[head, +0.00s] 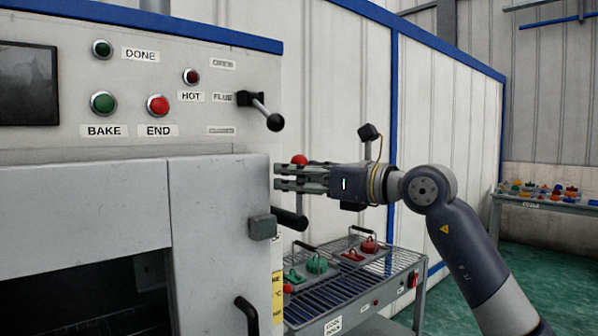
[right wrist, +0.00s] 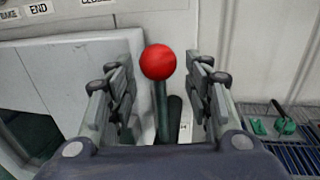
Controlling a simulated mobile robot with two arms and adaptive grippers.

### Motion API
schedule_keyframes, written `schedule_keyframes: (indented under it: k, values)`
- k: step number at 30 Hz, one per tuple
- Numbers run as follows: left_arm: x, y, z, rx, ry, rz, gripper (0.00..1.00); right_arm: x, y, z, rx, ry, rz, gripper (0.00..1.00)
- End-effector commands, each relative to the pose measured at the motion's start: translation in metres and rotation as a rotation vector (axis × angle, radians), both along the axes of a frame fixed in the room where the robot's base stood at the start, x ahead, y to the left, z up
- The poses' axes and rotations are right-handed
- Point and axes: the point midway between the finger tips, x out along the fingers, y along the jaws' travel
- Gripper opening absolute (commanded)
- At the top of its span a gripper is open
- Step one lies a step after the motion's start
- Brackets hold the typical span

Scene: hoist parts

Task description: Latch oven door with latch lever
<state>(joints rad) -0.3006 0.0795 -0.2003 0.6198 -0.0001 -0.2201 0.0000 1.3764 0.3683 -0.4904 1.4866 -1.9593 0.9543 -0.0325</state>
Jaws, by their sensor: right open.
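The latch lever shows as a red ball (head: 299,160) just above my right gripper's fingers in the head view. In the right wrist view the red ball (right wrist: 159,62) tops a dark upright stem between the two fingers. My right gripper (head: 276,178) is open around the stem, with a gap on each side. A black cylinder (head: 289,217) and a grey block (head: 262,227) sit at the oven's right edge below the gripper. The fingers partly hide the stem.
A black-knobbed flue lever (head: 274,122) juts from the control panel (head: 220,60) above the gripper. A wire-topped cart (head: 330,290) with green and red parts stands right of the oven. A side table (head: 550,204) with small parts is far right.

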Motion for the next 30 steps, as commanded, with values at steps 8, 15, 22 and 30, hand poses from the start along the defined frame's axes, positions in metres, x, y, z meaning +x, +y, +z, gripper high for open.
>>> schedule_keyframes:
  k: [8,15,22,30]
  values:
    - [0.000,0.000,0.000,0.001,-0.001,0.001,0.00,0.000,0.000,0.000,0.000,0.000,0.000,0.36]
    - [0.001,0.000,0.000,0.001,-0.001,0.001,0.00,0.000,0.000,0.000,0.001,-0.001,0.000,0.00]
    - [0.001,0.001,0.000,0.001,-0.001,0.001,0.00,0.000,0.000,0.000,0.000,0.000,0.000,0.00]
    - [0.001,0.001,-0.007,0.001,-0.001,0.001,0.00,-0.012,0.016,-0.003,-0.177,-0.130,-0.001,0.00]
